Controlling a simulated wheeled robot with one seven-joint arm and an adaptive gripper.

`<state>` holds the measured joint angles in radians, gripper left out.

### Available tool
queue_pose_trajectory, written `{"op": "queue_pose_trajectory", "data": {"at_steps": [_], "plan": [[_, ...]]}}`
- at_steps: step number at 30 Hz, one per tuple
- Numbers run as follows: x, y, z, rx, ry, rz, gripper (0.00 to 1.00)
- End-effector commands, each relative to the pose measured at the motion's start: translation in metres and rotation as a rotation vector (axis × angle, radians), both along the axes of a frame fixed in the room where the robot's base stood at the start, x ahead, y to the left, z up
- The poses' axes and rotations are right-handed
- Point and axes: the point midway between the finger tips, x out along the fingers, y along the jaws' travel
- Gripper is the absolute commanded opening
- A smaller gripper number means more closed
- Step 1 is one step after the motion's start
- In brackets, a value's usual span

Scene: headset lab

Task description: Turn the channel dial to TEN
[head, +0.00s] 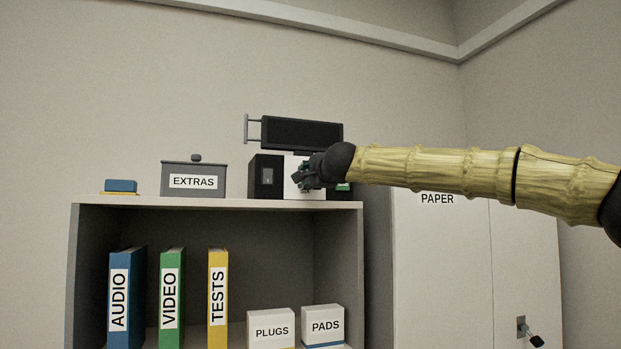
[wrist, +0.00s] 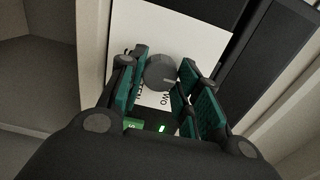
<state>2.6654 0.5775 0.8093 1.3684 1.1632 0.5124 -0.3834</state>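The channel dial (wrist: 160,72) is a dark grey round knob on a white panel (wrist: 205,42) in the wrist view. TWO and what looks like TEN show below it, partly covered; other lettering at its left is mostly hidden. I cannot tell for sure where the dial points. My gripper (wrist: 164,70) has its teal-padded fingers spread on either side of the dial, with a small gap at the right; contact at the left is unclear. In the head view my gripper (head: 304,176) is in front of the white panel (head: 291,188) and hides the dial.
A black unit (head: 265,177) and a dark screen-like box (head: 300,133) are beside and above the panel on the shelf top (head: 240,203). A grey EXTRAS box (head: 194,182) and a blue block (head: 120,186) stand further left. A PAPER cabinet (head: 440,260) is at the right.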

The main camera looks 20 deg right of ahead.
Motion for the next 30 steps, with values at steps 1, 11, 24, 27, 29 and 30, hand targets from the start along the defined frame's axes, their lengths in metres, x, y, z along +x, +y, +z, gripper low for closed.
{"op": "queue_pose_trajectory", "data": {"at_steps": [1,11,24,27,29,30], "plan": [[0.0002,-0.0052,-0.0005,0.001,0.001,-0.001,0.09],[0.0003,-0.0012,-0.0015,0.060,0.003,-0.002,0.09],[0.0005,-0.0005,-0.0031,0.404,0.015,-0.001,0.09],[0.0005,-0.0007,-0.0034,0.499,0.018,-0.001,0.09],[0.0005,-0.0008,-0.0033,0.558,0.020,-0.002,0.09],[0.0005,-0.0008,-0.0034,0.595,0.021,-0.002,0.09]]}}
